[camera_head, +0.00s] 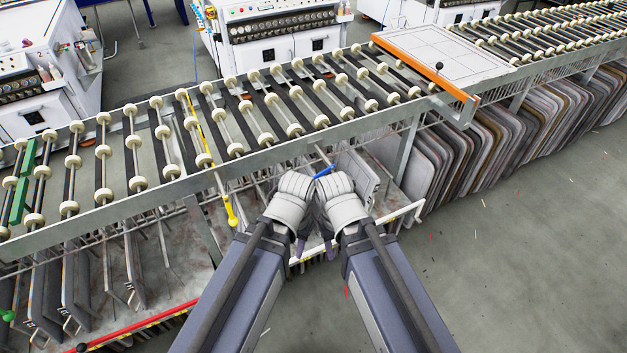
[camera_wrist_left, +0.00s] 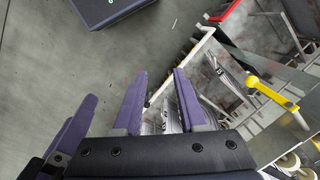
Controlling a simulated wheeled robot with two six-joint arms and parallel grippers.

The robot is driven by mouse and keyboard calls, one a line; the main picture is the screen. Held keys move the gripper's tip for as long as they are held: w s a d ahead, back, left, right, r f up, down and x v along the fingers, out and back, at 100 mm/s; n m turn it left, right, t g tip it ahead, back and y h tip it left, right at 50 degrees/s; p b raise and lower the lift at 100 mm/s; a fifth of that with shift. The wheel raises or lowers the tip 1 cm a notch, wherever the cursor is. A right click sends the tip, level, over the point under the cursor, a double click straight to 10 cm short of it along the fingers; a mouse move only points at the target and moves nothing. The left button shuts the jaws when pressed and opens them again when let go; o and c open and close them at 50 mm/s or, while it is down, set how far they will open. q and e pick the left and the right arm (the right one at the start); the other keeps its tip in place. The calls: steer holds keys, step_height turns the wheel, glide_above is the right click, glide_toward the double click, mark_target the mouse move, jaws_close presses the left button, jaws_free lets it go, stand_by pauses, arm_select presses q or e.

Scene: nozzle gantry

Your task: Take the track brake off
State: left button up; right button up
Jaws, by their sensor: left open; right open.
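No label marks the track brake. A yellow lever with a thick yellow grip (camera_head: 231,211) hangs at the front of the roller track (camera_head: 130,195), left of my grippers. It also shows in the left wrist view (camera_wrist_left: 270,95), apart from the purple fingers there. A short blue handle (camera_head: 324,171) sits at the track's front edge, just beyond my wrists. My left gripper (camera_head: 301,249) and right gripper (camera_head: 330,250) are side by side in front of the track, fingers pointing down. Both are open and hold nothing visible; their fingers are mostly hidden by the wrists in the head view.
An orange-edged board (camera_head: 440,57) with a small black knob lies on the rollers at right. Many grey panels (camera_head: 450,145) stand under the track. A white rail (camera_head: 407,213) and a red bar (camera_head: 140,326) run low in front.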

arm_select(q)
steer(key=w+m+h, duration=0.1)
steer(key=w, duration=0.3)
steer(key=w+r+m+t+h+p, duration=0.1)
steer(key=w+m, duration=0.1)
steer(key=w, duration=0.2)
steer(key=w+r+m+t+h, duration=0.1)
steer(key=w, duration=0.3)
steer(key=shift+w+a+r+m+p, duration=0.15)
steer(key=shift+w+a+m+p, duration=0.1)
steer(key=shift+m+p, duration=0.1)
jaws_close()
steer(key=w+a+r+m+t+h+p, duration=0.1)
steer(key=w+a+r+m+t+h, duration=0.1)
steer(key=w, duration=0.8)
steer(key=shift+w+a+r+m+t, duration=0.15)
steer(key=shift+a+r+m+t, duration=0.25)
steer(key=shift+a+r+m, duration=0.55)
steer(key=shift+a+f, duration=0.15)
